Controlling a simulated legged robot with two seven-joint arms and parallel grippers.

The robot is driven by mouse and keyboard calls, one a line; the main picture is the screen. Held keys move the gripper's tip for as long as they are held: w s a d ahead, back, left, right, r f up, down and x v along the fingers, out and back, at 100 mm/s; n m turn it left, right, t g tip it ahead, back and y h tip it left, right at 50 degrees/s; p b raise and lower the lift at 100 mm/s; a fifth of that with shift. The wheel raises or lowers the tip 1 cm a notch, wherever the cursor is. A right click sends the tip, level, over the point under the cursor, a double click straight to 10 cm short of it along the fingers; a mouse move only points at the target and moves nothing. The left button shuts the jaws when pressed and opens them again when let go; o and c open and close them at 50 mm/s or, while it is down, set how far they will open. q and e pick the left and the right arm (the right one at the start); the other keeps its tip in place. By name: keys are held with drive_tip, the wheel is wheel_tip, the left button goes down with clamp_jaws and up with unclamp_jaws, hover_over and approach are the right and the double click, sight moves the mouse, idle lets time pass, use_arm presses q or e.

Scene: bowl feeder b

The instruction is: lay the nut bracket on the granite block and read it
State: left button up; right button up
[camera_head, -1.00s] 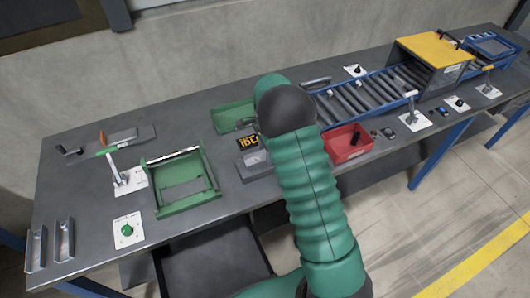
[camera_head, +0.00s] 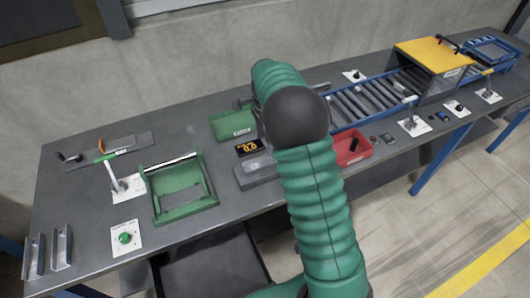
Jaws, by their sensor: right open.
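A grey block (camera_head: 256,173), which looks like the granite block, sits at the front middle of the bench. A small dark readout (camera_head: 250,147) with orange digits stands behind it and seems to show 0.0. Two metal angle brackets (camera_head: 62,248) stand at the bench's left end; I cannot tell whether either is the nut bracket. My right arm reaches over the bench just right of the block. My right gripper (camera_head: 263,132) is mostly hidden behind its own arm, open, near the readout. My left gripper is out of view.
A green tray (camera_head: 157,200) and lever plates stand left of the block. A green bin (camera_head: 228,125) is behind it. A red bin (camera_head: 362,153) and a roller conveyor (camera_head: 365,103) lie right of my arm.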

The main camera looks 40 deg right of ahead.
drive_tip(key=s+a+f+n+t, duration=0.1)
drive_tip(key=s+a+f+n, duration=0.1)
drive_tip(key=s+a+n, duration=0.5)
drive_tip(key=s+a+f+n+t, duration=0.1)
drive_tip(key=s+a+n, duration=0.6)
drive_tip(key=a+n, duration=0.7)
drive_tip(key=shift+s+a+f+t, duration=0.2)
drive_tip(key=shift+a+f+t, duration=0.1)
drive_tip(key=shift+a+f, duration=0.4)
drive_tip(key=shift+s+a+r, duration=0.1)
drive_tip(key=shift+a+r, duration=0.05)
drive_tip(key=shift+a, duration=0.1)
drive_tip(key=shift+d, duration=0.1)
